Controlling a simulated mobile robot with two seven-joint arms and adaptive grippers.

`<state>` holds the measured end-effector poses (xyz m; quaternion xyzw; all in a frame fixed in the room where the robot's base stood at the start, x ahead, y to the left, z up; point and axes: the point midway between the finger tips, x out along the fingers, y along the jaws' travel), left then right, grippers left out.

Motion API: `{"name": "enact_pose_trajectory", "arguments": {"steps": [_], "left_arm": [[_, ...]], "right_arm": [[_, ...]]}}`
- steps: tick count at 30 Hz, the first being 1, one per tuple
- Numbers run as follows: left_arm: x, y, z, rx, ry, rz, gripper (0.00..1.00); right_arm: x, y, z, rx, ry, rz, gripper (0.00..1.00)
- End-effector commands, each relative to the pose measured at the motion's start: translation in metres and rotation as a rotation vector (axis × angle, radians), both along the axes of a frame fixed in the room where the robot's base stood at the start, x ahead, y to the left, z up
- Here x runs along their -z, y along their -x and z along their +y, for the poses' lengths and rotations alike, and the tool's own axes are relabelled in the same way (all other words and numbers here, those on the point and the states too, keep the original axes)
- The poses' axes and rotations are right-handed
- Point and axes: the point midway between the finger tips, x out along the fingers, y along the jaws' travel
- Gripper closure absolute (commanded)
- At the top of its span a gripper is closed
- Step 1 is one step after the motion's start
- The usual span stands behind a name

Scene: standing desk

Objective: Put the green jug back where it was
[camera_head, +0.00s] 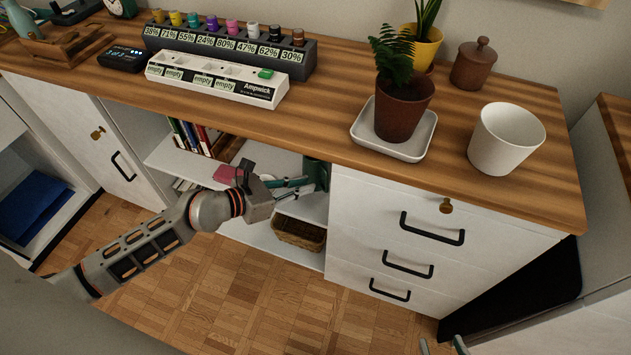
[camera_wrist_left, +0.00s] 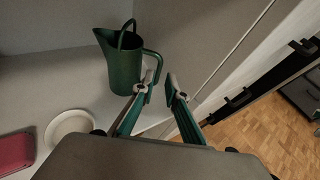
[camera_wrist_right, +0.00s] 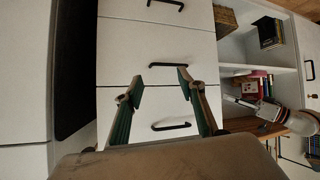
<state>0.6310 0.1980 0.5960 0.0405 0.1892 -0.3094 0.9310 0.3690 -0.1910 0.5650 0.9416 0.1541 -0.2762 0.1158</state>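The green jug (camera_wrist_left: 124,66) stands upright on a shelf inside the cabinet in the left wrist view, its side handle turned toward my fingers. In the head view, part of the jug (camera_head: 316,172) shows in the cabinet opening beside the drawers. My left gripper (camera_wrist_left: 161,84) is open, its fingertips close to the handle; one finger overlaps the handle's lower end in the picture, and I cannot tell if it touches. In the head view my left gripper (camera_head: 305,185) reaches into the opening. My right gripper (camera_wrist_right: 160,85) is open and empty in front of the drawers.
A white round dish (camera_wrist_left: 70,127) and a red object (camera_wrist_left: 14,152) lie on the shelf near the jug. A wicker basket (camera_head: 299,232) is below. The drawer unit (camera_head: 395,235) stands right of the opening. Potted plants and a white pot (camera_head: 505,140) stand on the desktop.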

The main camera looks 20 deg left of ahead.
Motion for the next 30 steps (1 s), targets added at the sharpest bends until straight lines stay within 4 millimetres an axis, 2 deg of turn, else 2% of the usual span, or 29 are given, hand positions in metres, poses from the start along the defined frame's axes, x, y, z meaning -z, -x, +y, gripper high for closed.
{"name": "enact_pose_trajectory", "arguments": {"steps": [1, 9, 13, 16, 20, 24, 30], "left_arm": [[-0.007, 0.006, 0.005, 0.001, -0.001, -0.003, 0.87], [-0.013, 0.025, 0.019, 0.001, 0.000, 0.000, 0.87], [-0.013, 0.028, 0.019, 0.000, 0.007, 0.004, 0.87], [-0.015, 0.036, 0.010, -0.014, 0.076, 0.028, 0.87], [-0.025, 0.058, -0.013, -0.076, 0.323, 0.116, 0.87], [-0.044, 0.085, -0.030, -0.210, 0.709, 0.267, 0.87], [-0.052, 0.115, -0.022, -0.477, 1.238, 0.504, 0.87]], "right_arm": [[-0.001, 0.000, -0.004, 0.001, 0.011, 0.000, 0.61], [0.006, 0.007, -0.008, 0.002, 0.023, 0.018, 0.61], [0.009, 0.008, -0.008, 0.001, 0.023, 0.022, 0.61], [0.008, 0.007, -0.007, 0.001, 0.023, 0.021, 0.61], [0.006, 0.006, -0.007, 0.000, 0.021, 0.017, 0.61], [0.004, 0.004, -0.006, 0.000, 0.019, 0.011, 0.61], [0.002, 0.003, -0.006, 0.001, 0.018, 0.008, 0.61]]}}
